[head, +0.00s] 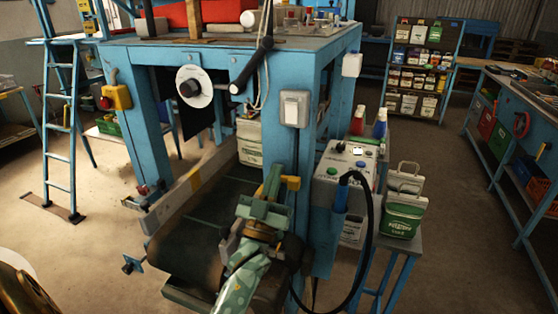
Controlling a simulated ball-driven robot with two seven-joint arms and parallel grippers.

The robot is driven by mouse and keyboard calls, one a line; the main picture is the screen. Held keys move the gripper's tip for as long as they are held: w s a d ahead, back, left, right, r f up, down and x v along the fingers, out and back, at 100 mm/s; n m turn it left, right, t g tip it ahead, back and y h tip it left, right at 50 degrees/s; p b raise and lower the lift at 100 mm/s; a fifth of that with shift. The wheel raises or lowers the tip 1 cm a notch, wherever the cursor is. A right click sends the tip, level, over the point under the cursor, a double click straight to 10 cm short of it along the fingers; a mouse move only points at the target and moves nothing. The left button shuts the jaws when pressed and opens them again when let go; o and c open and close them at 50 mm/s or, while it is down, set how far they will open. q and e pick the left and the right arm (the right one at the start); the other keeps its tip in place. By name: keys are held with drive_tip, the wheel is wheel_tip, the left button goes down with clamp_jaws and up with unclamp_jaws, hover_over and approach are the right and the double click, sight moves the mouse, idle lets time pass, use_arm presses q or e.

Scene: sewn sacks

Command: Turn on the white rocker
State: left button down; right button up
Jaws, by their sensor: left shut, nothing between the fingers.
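The white rocker (294,107) is a broad switch in a pale housing on the front blue post of the machine frame. I cannot tell from its tilt which way it is set. My left gripper (273,178), on a green patterned arm, points up from the bottom middle of the head view. It is shut and empty. Its tips show below the rocker and slightly left of it, apart from it. My right gripper is not in view.
A blue machine frame (142,115) carries a round white dial plate (194,87) with a black knob and a yellow box with a red button (117,97). A grey control box (345,165) with a black cable stands right of my gripper.

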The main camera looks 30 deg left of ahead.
use_arm(q)
drive_tip(key=shift+s+f, duration=0.5)
drive_tip(key=shift+f, duration=0.35)
